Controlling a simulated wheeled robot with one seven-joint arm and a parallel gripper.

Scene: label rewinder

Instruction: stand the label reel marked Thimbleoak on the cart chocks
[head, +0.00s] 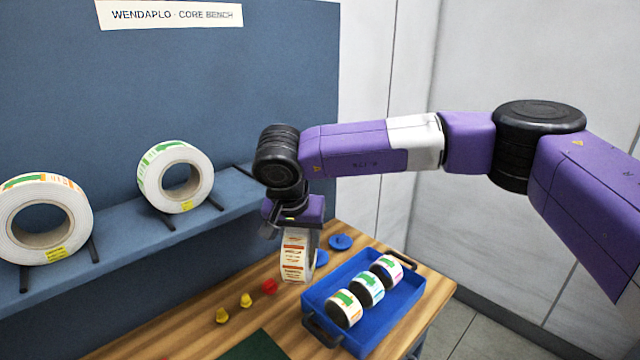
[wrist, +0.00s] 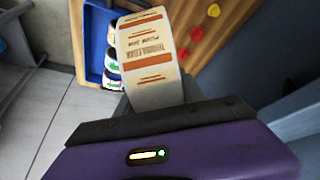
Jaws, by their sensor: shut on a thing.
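My gripper (head: 292,226) is shut on a white label reel (head: 296,258) with orange-brown printing. In the wrist view the held reel (wrist: 150,48) hangs beyond the jaws, and its printing reads Thimbleoak. It is held in the air above the bench, beside the blue tray, with its printed rim facing the head camera. The cart chocks cannot be made out in either view. A grey structure (wrist: 18,55) at the left edge of the wrist view is cut off, and I cannot tell whether it is the cart.
Two large white reels (head: 43,220) (head: 176,178) stand on black bars on the blue shelf (head: 125,245). On the wooden bench (head: 185,325) are a blue tray (head: 392,318) with three small reels, yellow knobs (head: 246,299), a red knob (head: 269,287) and blue discs (head: 340,242).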

